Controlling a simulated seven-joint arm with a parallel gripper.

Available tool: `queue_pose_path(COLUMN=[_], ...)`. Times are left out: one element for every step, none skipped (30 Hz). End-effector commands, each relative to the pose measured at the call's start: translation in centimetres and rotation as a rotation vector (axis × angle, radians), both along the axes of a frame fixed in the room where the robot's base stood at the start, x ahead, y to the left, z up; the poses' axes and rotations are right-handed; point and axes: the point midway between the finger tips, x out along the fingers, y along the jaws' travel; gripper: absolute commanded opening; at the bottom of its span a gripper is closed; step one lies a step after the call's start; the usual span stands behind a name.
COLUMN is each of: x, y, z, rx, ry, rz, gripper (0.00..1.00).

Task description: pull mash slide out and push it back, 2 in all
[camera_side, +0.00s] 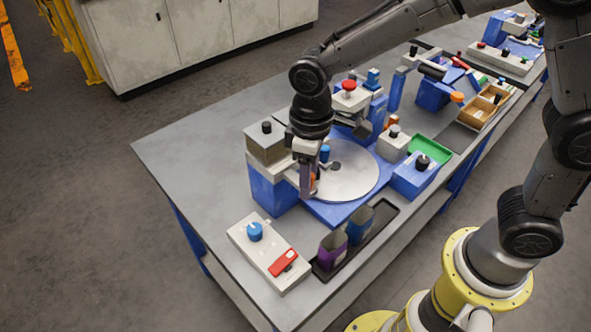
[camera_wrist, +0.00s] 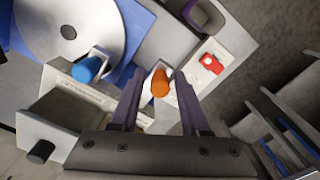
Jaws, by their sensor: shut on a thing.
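My gripper (camera_side: 307,190) points down at the front of a blue-and-white dispenser (camera_side: 275,188) and is shut on an orange knob. In the wrist view the orange knob (camera_wrist: 160,82) sits between the two dark fingers of my gripper (camera_wrist: 158,98). I take the knob to be the mash slide's handle; no label is readable. How far the slide stands out is hidden by my fingers. A blue knob (camera_wrist: 88,68) sits beside it, and it also shows in the side view (camera_side: 325,152).
A round grey turntable (camera_side: 352,178) lies right of my gripper. In front stand a purple cup (camera_side: 332,250) and a blue cup (camera_side: 359,225) in a black tray (camera_side: 325,274). A panel (camera_side: 262,262) with a blue dial and red switch sits at the front left. The table's left end is clear.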

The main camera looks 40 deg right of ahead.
Motion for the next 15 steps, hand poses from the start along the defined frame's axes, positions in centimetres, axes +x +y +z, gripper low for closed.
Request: queue_pose_path(x=[0.5,0.7,0.9,1.1,1.3,1.6,1.8,2.0,2.2,2.4,2.6,2.8,2.9,3.0,3.1], y=[0.0,0.0,0.0,0.0,0.0,0.0,0.0,0.0,0.0,0.1,0.1,0.1,0.1,0.0,0.1], z=[0.1,0.1,0.1,0.1,0.1,0.1,0.1,0.1,0.2,0.2,0.1,0.1,0.2,0.2,0.2], rx=[0.002,0.002,0.001,0.001,0.001,0.002,0.002,0.002,0.002,0.002,0.002,0.002,0.002,0.002,0.003], ry=[-0.005,-0.005,-0.004,-0.004,-0.004,-0.005,-0.005,-0.005,-0.005,-0.006,-0.006,-0.006,-0.006,-0.006,-0.007], rz=[0.001,0.001,0.000,0.000,0.000,0.000,0.001,0.001,0.001,0.002,0.002,0.002,0.002,0.002,0.003], gripper=[0.00,0.00,0.00,0.00,0.00,0.00,0.00,0.00,0.00,0.00,0.00,0.00,0.00,0.00,0.00])
